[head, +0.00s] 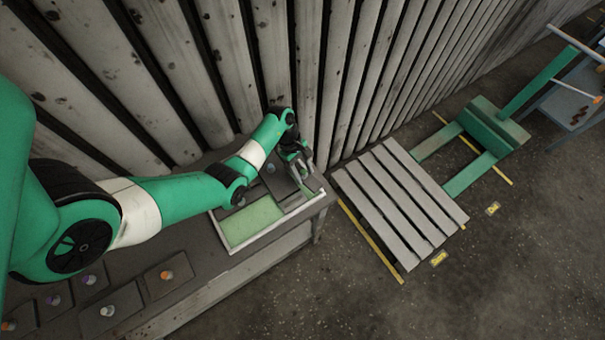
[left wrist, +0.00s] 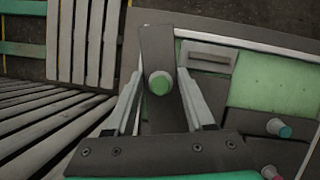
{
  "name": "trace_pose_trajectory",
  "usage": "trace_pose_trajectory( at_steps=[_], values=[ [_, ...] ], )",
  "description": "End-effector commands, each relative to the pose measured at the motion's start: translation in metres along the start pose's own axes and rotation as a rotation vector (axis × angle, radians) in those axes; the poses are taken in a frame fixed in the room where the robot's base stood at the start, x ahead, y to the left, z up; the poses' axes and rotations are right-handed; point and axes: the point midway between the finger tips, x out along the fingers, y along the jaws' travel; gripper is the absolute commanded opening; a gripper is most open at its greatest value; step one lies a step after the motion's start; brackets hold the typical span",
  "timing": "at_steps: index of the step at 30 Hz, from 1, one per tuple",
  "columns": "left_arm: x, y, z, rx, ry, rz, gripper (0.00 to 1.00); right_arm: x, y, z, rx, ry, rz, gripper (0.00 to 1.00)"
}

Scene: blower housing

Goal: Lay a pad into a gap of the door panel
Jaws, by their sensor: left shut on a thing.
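The door panel (head: 252,222) lies on the bench, a pale-rimmed tray with a bare green floor. That floor also shows at the right of the left wrist view (left wrist: 275,85). My left gripper (head: 302,170) is at the panel's far right end. In the left wrist view its fingers (left wrist: 160,100) are shut on the green-topped knob of a dark pad (left wrist: 156,45). The held pad overlaps the panel's end; I cannot tell whether it touches the floor. My right gripper is not in view.
Several dark pads with knobs, one with an orange knob (head: 166,275), lie on the bench at the lower left. A slatted wall rises behind. A pallet (head: 395,205) stands right of the bench.

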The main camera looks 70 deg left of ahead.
Motion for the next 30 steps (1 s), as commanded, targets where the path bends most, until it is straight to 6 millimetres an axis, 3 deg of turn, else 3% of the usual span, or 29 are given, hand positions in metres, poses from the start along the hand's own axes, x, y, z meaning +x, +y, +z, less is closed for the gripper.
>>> trace_pose_trajectory(
  at_steps=[1, 7, 9, 18, 30],
  values=[
    [-0.017, 0.003, 0.006, 0.044, 0.0, -0.022, 0.0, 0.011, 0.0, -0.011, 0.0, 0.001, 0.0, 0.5],
    [-0.049, 0.011, 0.015, 0.221, -0.007, -0.096, 0.0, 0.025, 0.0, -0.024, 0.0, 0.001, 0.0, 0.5],
    [-0.021, 0.009, 0.004, 0.214, -0.008, -0.094, 0.0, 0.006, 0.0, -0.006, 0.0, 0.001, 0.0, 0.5],
    [0.021, 0.009, -0.013, 0.212, -0.007, -0.091, 0.0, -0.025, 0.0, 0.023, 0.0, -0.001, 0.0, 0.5],
    [0.02, 0.009, -0.013, 0.211, -0.007, -0.091, 0.0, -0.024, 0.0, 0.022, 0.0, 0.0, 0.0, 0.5]
  ],
)
